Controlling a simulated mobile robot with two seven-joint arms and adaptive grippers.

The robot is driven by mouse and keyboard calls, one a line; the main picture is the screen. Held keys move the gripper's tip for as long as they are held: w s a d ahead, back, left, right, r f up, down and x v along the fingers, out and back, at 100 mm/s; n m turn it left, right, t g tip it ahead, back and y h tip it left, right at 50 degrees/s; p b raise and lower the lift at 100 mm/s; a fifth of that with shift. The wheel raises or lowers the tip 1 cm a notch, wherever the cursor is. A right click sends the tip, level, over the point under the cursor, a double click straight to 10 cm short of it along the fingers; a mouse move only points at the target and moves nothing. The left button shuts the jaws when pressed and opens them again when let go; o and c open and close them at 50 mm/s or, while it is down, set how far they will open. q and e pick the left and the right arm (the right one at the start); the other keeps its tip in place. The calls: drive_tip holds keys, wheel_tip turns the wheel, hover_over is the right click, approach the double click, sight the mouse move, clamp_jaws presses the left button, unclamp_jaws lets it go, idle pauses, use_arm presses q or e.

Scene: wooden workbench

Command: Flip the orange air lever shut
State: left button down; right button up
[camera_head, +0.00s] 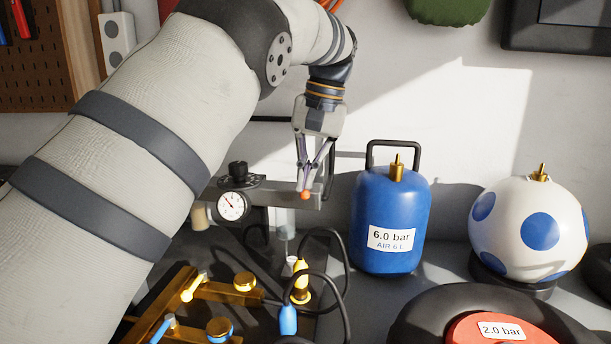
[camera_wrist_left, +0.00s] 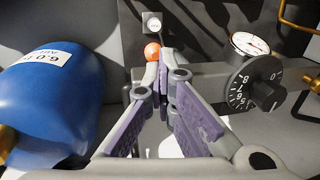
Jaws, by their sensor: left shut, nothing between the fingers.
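The orange round knob of the air lever (camera_head: 305,195) shows at the right end of the grey air unit's bar (camera_head: 284,196). It also shows in the wrist view (camera_wrist_left: 152,51), just beyond my fingertips. My left gripper (camera_head: 306,186) points down at the knob, with its fingertips closed together and nothing between them. In the wrist view the fingers of the left gripper (camera_wrist_left: 159,60) meet right by the knob. I cannot tell whether they touch it. The rest of the lever is mostly hidden by the fingers. My right gripper is not in view.
A dial gauge (camera_head: 232,206) and black regulator knob (camera_head: 238,169) sit left of the lever. A blue 6.0 bar tank (camera_head: 384,240) stands close on the right. A spotted ball (camera_head: 528,230) is farther right. Black hoses (camera_head: 345,285) and a yellow fitting (camera_head: 301,281) lie in front.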

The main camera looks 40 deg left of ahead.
use_arm(q)
drive_tip(key=shift+d+f, duration=0.3)
drive_tip(key=shift+f, duration=0.4)
drive_tip(key=c, duration=1.7)
unclamp_jaws()
drive_tip(key=shift+w+d, duration=0.1)
drive_tip(key=shift+d, duration=0.1)
drive_tip(key=shift+a+r, duration=0.25)
drive_tip(key=shift+r, duration=0.15)
drive_tip(key=shift+r, duration=0.1)
